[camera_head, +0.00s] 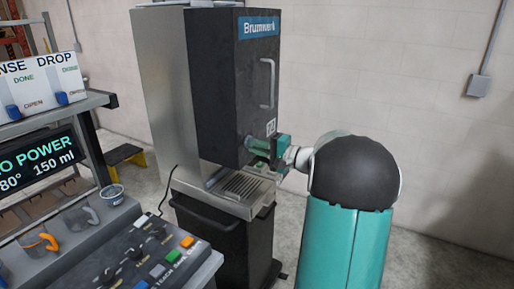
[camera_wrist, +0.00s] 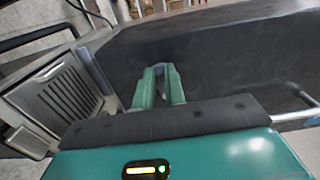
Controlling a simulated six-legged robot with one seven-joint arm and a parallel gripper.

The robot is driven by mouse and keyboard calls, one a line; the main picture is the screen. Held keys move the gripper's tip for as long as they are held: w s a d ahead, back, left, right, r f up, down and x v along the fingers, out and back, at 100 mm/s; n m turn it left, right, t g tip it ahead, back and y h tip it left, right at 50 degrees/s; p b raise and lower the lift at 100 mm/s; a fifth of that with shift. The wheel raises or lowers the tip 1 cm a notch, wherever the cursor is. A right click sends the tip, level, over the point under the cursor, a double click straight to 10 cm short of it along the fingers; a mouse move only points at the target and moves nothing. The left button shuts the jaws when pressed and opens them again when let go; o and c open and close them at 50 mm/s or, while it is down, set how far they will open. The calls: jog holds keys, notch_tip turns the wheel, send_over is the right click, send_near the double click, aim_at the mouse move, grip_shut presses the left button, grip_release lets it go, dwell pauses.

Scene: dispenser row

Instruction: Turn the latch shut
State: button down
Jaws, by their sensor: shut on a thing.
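The dark dispenser cabinet (camera_head: 225,90) with the "Brumwerk" sign stands upright in the middle of the head view. My gripper (camera_head: 256,146) reaches its lower front from the right. In the wrist view the green fingers (camera_wrist: 159,86) are shut on a small grey piece against the dark door (camera_wrist: 215,55), which I take to be the latch (camera_wrist: 167,72). Most of the latch is hidden by the fingers, and its turn angle cannot be told. The cabinet door looks closed in the head view.
A vertical bar handle (camera_head: 267,82) sits on the door above my gripper. A drip tray (camera_head: 243,187) lies below it, also in the wrist view (camera_wrist: 62,92). The floor at right is clear.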

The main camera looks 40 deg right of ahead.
jog(key=c, duration=1.5)
grip_release()
jog(key=shift+o, duration=0.2)
jog(key=v, duration=1.3)
jog(key=shift+s, duration=0.4)
jog(key=shift+d, duration=0.1)
